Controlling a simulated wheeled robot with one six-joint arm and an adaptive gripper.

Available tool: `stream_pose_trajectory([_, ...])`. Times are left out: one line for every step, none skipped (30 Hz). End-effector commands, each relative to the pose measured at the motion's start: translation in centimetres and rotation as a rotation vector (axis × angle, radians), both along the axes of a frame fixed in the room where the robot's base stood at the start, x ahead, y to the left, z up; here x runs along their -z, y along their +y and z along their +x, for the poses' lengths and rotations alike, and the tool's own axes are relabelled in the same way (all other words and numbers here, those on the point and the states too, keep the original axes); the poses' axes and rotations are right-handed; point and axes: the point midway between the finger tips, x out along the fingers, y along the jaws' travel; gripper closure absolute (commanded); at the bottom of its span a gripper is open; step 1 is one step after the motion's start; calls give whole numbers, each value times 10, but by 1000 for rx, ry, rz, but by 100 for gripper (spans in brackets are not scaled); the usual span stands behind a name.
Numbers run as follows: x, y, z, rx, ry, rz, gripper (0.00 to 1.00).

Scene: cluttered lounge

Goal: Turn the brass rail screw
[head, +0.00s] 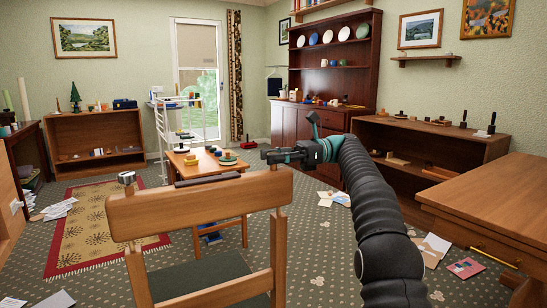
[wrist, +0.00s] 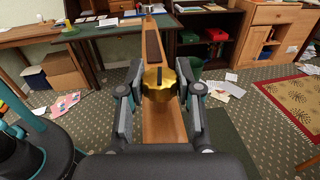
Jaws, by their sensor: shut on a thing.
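The brass rail screw (wrist: 159,84) is a ridged golden knob in the middle of the wrist view. It sits at the near end of a wooden chair rail (wrist: 160,125) that has a dark pad on top. My gripper (wrist: 160,92) is shut on the screw, one finger on each side. In the head view my gripper (head: 268,156) is at the right end of the chair's top rail (head: 195,207). The screw cannot be made out there. A metal knob (head: 126,178) stands at the rail's left end.
A low table (head: 208,163) with small objects stands behind the chair. A wooden desk (head: 490,200) and a shelf unit (head: 435,140) line the right side. Papers (head: 335,197) lie on the carpet. A patterned rug (head: 95,222) lies at left.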

Motion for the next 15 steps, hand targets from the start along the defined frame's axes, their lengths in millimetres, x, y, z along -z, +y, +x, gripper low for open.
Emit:
stream_pose_trajectory([-1, 1, -1, -3, -1, 0, 61])
stream_pose_trajectory([-1, 1, -1, -3, -1, 0, 53])
stream_pose_trajectory([-1, 1, -1, -3, -1, 0, 43])
stream_pose_trajectory([-1, 0, -1, -2, -1, 0, 39])
stream_pose_trajectory([-1, 0, -1, -1, -1, 0, 39])
stream_pose_trajectory([0, 0, 0, -1, -1, 0, 39])
stream_pose_trajectory([0, 0, 0, 0, -1, 0, 39])
stream_pose_trajectory([0, -1, 0, 0, -1, 0, 39])
stream_pose_trajectory([0, -1, 0, 1, -1, 0, 39])
stream_pose_trajectory([0, -1, 0, 1, -1, 0, 39])
stream_pose_trajectory([0, -1, 0, 1, -1, 0, 39])
stream_pose_trajectory([0, -1, 0, 1, -1, 0, 39])
stream_pose_trajectory([0, -1, 0, 1, -1, 0, 39])
stream_pose_trajectory([0, -1, 0, 1, -1, 0, 39])
stream_pose_trajectory([0, -1, 0, 1, -1, 0, 39])
